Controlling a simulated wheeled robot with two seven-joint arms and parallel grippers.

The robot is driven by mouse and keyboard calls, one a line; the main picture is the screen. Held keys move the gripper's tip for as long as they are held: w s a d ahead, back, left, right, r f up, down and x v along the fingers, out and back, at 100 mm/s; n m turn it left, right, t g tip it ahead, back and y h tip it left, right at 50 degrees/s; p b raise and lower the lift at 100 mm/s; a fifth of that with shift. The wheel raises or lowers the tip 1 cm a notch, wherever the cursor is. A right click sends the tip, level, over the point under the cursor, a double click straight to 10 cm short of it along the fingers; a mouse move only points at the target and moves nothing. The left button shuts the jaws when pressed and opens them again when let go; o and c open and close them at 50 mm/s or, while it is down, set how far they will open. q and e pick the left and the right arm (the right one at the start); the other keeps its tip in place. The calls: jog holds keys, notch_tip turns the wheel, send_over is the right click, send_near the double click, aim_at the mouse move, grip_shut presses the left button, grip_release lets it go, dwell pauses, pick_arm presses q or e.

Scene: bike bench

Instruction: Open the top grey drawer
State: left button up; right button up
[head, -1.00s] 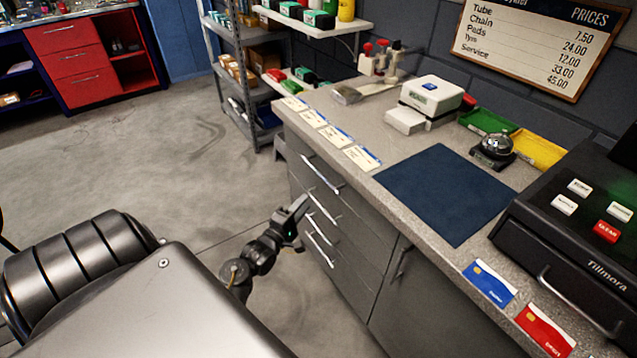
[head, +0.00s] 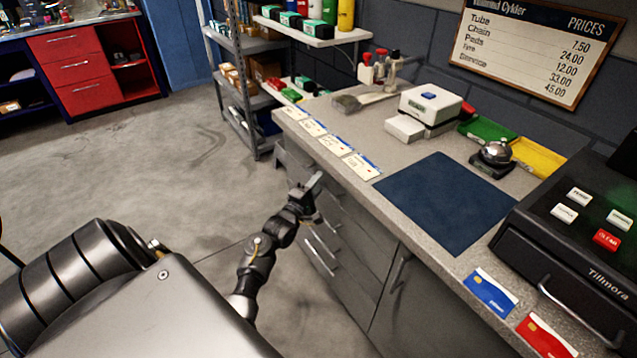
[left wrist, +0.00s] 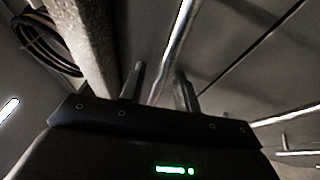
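The top grey drawer (head: 350,207) is the uppermost front in the bank under the counter, and it looks closed. My left gripper (head: 312,186) is at this drawer's front in the head view and hides most of its handle. In the left wrist view the metal bar handle (left wrist: 174,50) runs between the two fingers of my left gripper (left wrist: 160,88). The fingers stand apart, with gaps visible beside the bar, so the gripper looks open around it. My right gripper is not in view.
Lower drawers with bar handles (head: 321,258) and a cupboard door (head: 415,305) are below and to the right. The counter (head: 385,140) overhangs the drawers and carries a blue mat (head: 445,203) and cards. The floor (head: 190,190) in front is clear.

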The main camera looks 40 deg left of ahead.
pick_arm(q)
jog(key=shift+w, duration=0.25)
grip_shut()
jog(key=shift+s, duration=0.1)
